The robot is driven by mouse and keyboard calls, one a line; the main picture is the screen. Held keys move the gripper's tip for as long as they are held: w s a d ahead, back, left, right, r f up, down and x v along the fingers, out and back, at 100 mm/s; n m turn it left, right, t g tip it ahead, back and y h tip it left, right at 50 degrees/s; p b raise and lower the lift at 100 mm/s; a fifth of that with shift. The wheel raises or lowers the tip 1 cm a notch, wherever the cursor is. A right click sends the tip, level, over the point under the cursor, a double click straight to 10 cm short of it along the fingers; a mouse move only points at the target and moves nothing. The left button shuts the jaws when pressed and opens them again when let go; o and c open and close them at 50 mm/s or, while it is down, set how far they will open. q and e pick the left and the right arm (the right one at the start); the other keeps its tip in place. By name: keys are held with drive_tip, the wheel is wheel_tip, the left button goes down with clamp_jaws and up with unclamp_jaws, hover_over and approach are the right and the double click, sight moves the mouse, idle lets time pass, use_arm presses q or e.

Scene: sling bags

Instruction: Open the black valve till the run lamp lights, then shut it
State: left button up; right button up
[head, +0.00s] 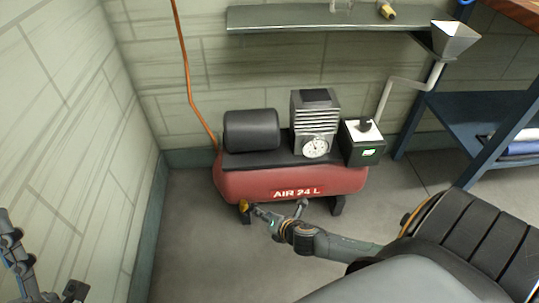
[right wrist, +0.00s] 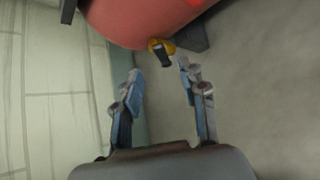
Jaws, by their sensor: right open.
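The black valve (right wrist: 162,53) shows in the right wrist view as a black lever on a yellow body under the end of the red tank (right wrist: 135,18). In the head view, its yellow part (head: 244,205) shows at the tank's lower left. My right gripper (right wrist: 160,69) is open and empty, its fingertips just short of the valve and on either side of it; it is low in front of the tank in the head view (head: 278,209). My left gripper (head: 12,250) is at the left edge, partly cut off; its jaw state is unclear. I cannot pick out the run lamp for certain.
An orange hose (head: 186,70) runs down the wall. A blue bench (head: 460,115) stands right. Floor left of the tank is clear.

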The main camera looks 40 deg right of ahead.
drive_tip(key=shift+v, duration=1.35)
